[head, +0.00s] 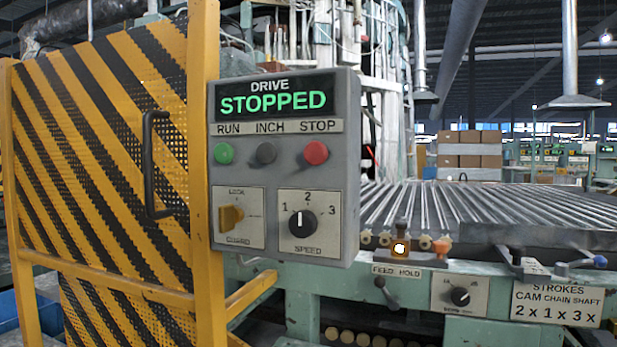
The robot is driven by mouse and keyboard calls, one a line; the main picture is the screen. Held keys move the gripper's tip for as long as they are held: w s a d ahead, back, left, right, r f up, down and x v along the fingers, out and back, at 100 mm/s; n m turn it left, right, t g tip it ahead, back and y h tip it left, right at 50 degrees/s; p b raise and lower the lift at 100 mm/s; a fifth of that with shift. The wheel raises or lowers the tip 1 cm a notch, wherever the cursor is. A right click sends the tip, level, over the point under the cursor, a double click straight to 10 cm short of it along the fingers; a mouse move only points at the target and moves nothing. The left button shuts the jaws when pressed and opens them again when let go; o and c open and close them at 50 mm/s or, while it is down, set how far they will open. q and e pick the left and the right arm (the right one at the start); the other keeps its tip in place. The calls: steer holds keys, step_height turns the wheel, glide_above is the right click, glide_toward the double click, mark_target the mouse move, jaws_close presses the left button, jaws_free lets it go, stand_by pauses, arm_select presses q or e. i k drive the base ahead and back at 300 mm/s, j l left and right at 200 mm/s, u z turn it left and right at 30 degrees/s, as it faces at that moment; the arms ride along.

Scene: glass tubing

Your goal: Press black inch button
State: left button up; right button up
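The grey control box (344,200) hangs beside the yellow guard frame in the head view. The inch button sits between the other two. Lower down are a yellow lock-guard switch (231,216) and a black speed knob (302,223) with its white mark pointing up. Neither gripper shows in the view, and nothing covers the buttons.
A yellow-and-black striped guard door (100,150) with a black handle (150,165) stands at the left. A roller bed (480,207) lies at the right. Below it, a feed-hold lever (385,292) and a black knob (460,296) project from the green machine front.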

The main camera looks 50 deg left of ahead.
mark_target(266, 152)
steer(key=u, duration=1.95)
